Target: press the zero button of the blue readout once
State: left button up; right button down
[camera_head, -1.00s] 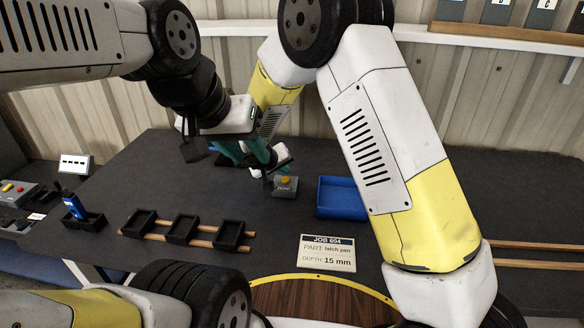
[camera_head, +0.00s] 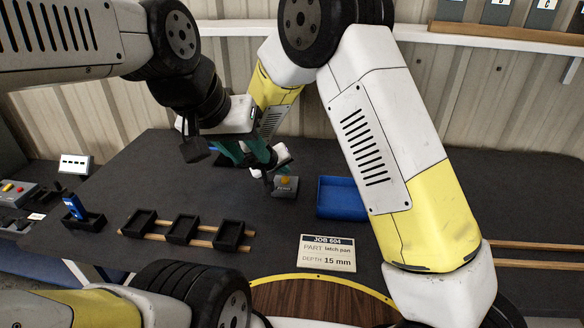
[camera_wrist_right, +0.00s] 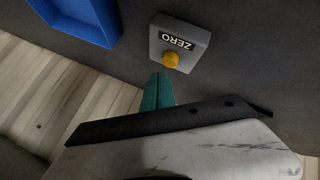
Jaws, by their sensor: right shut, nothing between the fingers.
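The grey box (camera_head: 286,191) with a yellow zero button (camera_head: 285,180) stands on the dark table. In the right wrist view its ZERO label (camera_wrist_right: 177,43) and yellow button (camera_wrist_right: 171,60) show clearly. My right gripper (camera_wrist_right: 163,77) is shut and empty, its teal fingertips just beside the button in that view; I cannot tell whether they touch. In the head view the right gripper is partly hidden behind my left wrist. A blue handheld device (camera_head: 74,207), seemingly the readout, stands in a black holder.
A blue tray (camera_head: 342,212) lies right of the box; its edge also shows in the wrist view (camera_wrist_right: 105,42). Three black bins (camera_head: 183,230) sit on wooden rails in front. A corrugated wall stands behind.

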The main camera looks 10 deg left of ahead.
aim_at(284, 180)
jog(key=shift+f, duration=0.15)
jog(key=shift+f, duration=0.25)
jog(key=shift+f, duration=0.45)
dwell(0.8)
jog(key=shift+r, duration=0.9)
jog(key=shift+r, duration=0.1)
jog(key=shift+r, duration=2.4)
